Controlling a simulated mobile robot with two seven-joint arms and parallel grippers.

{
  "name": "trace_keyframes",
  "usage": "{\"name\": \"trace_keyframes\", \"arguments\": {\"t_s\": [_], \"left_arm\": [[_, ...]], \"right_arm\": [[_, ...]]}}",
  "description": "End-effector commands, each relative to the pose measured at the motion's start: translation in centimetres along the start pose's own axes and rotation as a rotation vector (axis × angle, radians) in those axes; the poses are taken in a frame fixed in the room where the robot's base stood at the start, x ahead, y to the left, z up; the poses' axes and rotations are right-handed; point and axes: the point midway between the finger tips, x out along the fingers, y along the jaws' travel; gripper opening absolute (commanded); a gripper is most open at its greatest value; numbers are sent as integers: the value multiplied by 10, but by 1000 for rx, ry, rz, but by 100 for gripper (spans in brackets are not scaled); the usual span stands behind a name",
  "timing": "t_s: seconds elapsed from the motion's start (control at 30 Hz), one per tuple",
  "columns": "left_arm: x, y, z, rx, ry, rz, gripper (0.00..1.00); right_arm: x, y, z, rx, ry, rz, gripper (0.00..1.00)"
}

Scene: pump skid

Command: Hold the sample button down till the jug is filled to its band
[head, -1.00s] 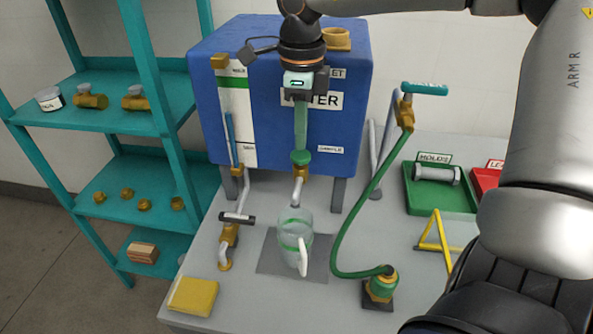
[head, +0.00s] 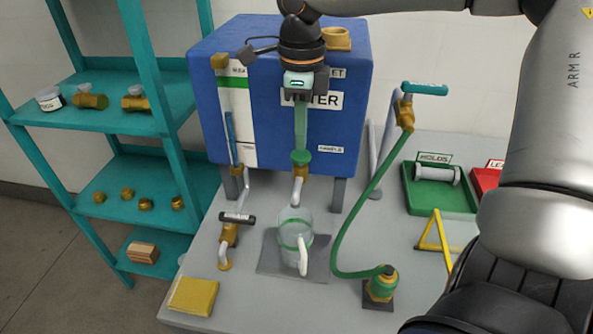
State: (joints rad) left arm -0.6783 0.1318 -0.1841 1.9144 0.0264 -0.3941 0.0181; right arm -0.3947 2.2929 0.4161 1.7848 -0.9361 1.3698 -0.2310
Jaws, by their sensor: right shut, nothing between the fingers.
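The clear jug (head: 293,226) with a white handle and a green band stands upright on a grey mat (head: 270,262), below the spout (head: 297,190) of the sample tap. I cannot make out a water level in it or a stream from the spout. The green sample button (head: 301,158) sits on top of the brass tap on the front of the blue water tank (head: 345,60). My right gripper (head: 301,148) points straight down, shut and empty, its fingertips at the button and seemingly touching it. How far the button is pressed I cannot tell. My left gripper is out of view.
A brass valve with a black handle (head: 237,218) is left of the jug. A green hose (head: 345,225) curves to its right. A yellow sponge (head: 194,296) lies at the front left. A green tray (head: 455,200) is at right. Teal shelves (head: 110,115) stand at left.

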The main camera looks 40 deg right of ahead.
Motion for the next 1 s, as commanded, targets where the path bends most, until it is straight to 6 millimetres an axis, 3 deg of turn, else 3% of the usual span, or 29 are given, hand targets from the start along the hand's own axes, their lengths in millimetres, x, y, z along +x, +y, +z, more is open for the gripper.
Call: {"name": "trace_keyframes", "arguments": {"t_s": [0.8,1.0], "left_arm": [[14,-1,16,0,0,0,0],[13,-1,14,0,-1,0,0]], "right_arm": [[25,0,0,0,0,0,0],[23,0,0,0,0,1,0]]}}
